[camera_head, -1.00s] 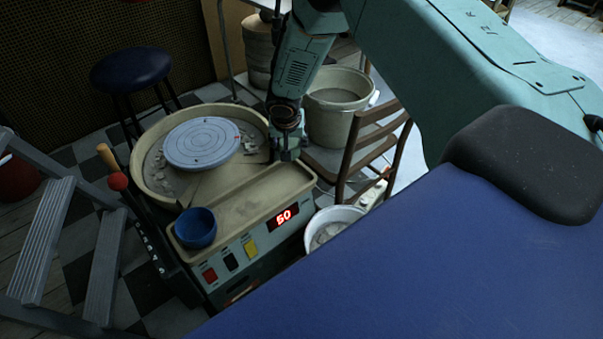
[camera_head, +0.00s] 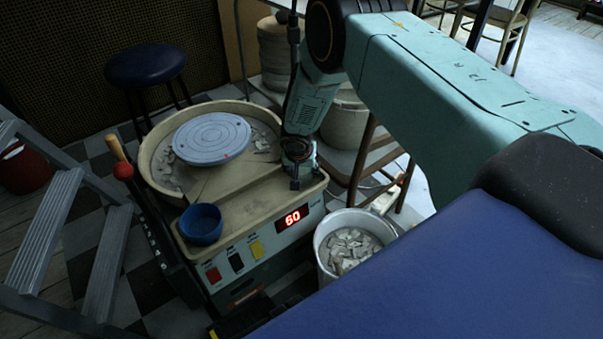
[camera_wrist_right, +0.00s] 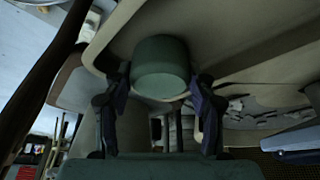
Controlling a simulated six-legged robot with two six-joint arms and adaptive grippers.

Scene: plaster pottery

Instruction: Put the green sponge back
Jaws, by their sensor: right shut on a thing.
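The green sponge (camera_wrist_right: 161,66), a dull green rounded block, shows between the two dark fingers of my right gripper (camera_wrist_right: 162,95) in the right wrist view. The fingers are shut on its sides. In the head view, my right gripper (camera_head: 298,178) points down over the right end of the beige tray (camera_head: 258,202) at the front of the pottery wheel. The sponge is hidden there by the gripper and wrist, and I cannot tell whether it touches the tray. My left gripper is not in view.
A blue bowl (camera_head: 201,225) stands at the tray's left end. The grey wheel head (camera_head: 211,138) lies behind, in its basin. A bucket of pale scraps (camera_head: 350,248) and a brown chair (camera_head: 362,160) stand to the right. A stepladder (camera_head: 48,230) is at left.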

